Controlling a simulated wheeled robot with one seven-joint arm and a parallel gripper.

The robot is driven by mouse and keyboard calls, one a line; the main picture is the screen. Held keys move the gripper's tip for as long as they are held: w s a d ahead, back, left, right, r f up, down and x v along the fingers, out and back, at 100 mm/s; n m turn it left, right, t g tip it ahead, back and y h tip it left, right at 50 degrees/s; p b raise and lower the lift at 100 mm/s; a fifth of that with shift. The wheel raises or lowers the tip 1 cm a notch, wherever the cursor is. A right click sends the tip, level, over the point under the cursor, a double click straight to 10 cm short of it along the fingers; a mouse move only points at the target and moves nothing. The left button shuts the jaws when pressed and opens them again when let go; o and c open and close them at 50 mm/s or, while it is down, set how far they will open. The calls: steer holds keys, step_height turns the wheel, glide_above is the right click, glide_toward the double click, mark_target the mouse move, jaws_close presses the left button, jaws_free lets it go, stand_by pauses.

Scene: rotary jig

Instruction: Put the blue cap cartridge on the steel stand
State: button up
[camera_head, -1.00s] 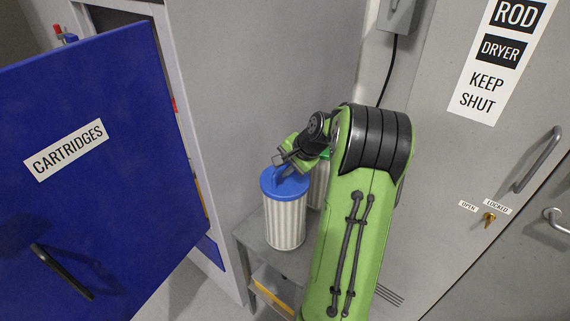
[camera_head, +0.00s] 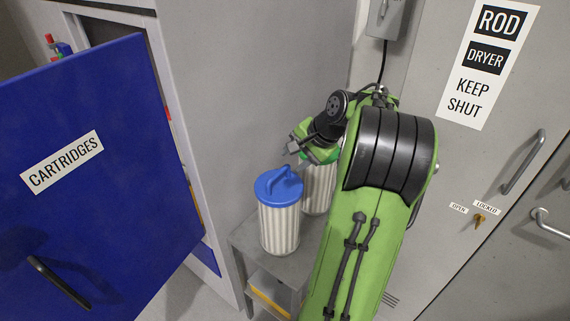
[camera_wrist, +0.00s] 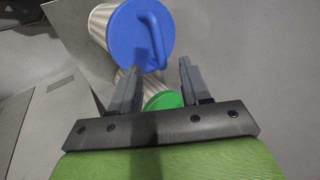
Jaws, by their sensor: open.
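The blue cap cartridge (camera_head: 280,215) stands upright on the steel stand (camera_head: 255,243), a white pleated cylinder with a blue cap and loop handle. Its blue cap (camera_wrist: 139,38) also shows in the wrist view, beyond the fingertips. My gripper (camera_head: 290,148) is open and empty, behind and above the blue cap, apart from its handle. In the wrist view my gripper (camera_wrist: 158,75) has its two fingers spread with nothing between them.
A green cap cartridge (camera_head: 318,185) stands behind the blue one on the stand; its green cap (camera_wrist: 165,100) is partly hidden by my gripper. The open blue cartridges door (camera_head: 100,200) is at left. The closed rod dryer door (camera_head: 490,150) is at right.

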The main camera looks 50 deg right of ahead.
steer(key=a+r+n+g, duration=0.1)
steer(key=a+r+n, duration=0.3)
steer(key=a, duration=0.7)
steer(key=a+r+n+g, duration=0.1)
steer(key=a+n, duration=0.4)
steer(key=a, duration=0.7)
steer(key=s+a+f+n, duration=0.2)
steer(key=s+a+n, duration=0.6)
steer(key=s, duration=0.6)
steer(key=shift+a+f+t+h, duration=0.15)
steer(key=shift+a+t+h, duration=0.15)
steer(key=shift+t, duration=0.1)
